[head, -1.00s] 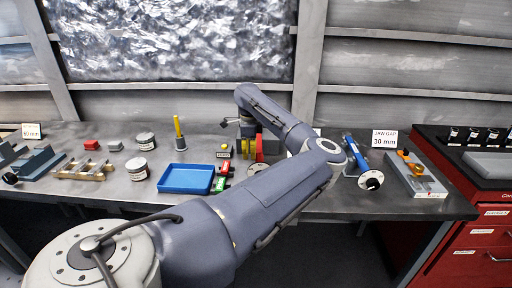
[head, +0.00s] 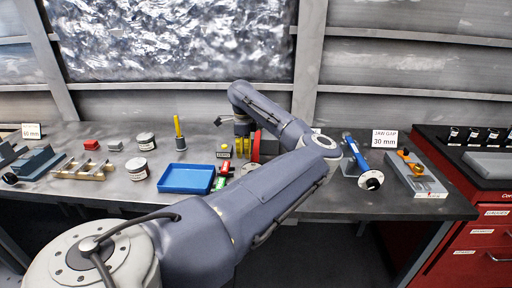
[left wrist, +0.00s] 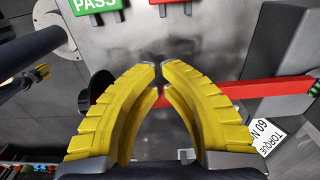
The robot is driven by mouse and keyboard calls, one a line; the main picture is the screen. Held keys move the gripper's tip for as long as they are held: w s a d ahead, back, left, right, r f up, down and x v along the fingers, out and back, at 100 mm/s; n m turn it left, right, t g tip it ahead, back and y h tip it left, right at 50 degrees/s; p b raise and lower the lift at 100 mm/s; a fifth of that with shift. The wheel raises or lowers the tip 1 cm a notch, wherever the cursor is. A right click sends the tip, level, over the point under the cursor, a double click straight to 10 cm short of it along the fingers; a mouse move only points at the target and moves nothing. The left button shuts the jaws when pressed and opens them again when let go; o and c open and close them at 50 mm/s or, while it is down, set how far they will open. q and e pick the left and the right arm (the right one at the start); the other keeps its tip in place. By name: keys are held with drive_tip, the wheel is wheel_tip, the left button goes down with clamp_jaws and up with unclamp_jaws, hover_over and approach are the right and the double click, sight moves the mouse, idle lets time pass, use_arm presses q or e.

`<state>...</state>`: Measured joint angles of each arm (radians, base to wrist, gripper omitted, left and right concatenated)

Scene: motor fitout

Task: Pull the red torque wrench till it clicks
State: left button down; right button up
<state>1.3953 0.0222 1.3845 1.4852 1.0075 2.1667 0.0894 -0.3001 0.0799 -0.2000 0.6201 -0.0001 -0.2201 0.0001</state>
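The red torque wrench shows in the left wrist view as a long red bar (left wrist: 262,89) running across the picture, with a black round end (left wrist: 98,90) at left. In the head view a red part (head: 256,147) shows beside my gripper; most of the wrench is hidden by my arm. My left gripper (left wrist: 159,70) has yellow fingers with tips nearly together. The fingers cross the bar, with their tips beyond it; I cannot tell whether they touch it. It also shows small in the head view (head: 243,128). My right gripper is not in view.
A card reading TORQUE 60 (left wrist: 265,135) lies near the bar. A green PASS plate (left wrist: 96,5) and a red plate (left wrist: 181,2) lie beyond the fingertips. A blue tray (head: 186,178), cylinders, a blue-handled tool (head: 356,152) and a jaw gauge (head: 416,178) stand on the bench.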

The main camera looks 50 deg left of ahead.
use_arm(q)
wheel_tip(320, 180, up, 8)
drive_tip(key=shift+r, duration=0.2)
idle(0.6)
idle(0.3)
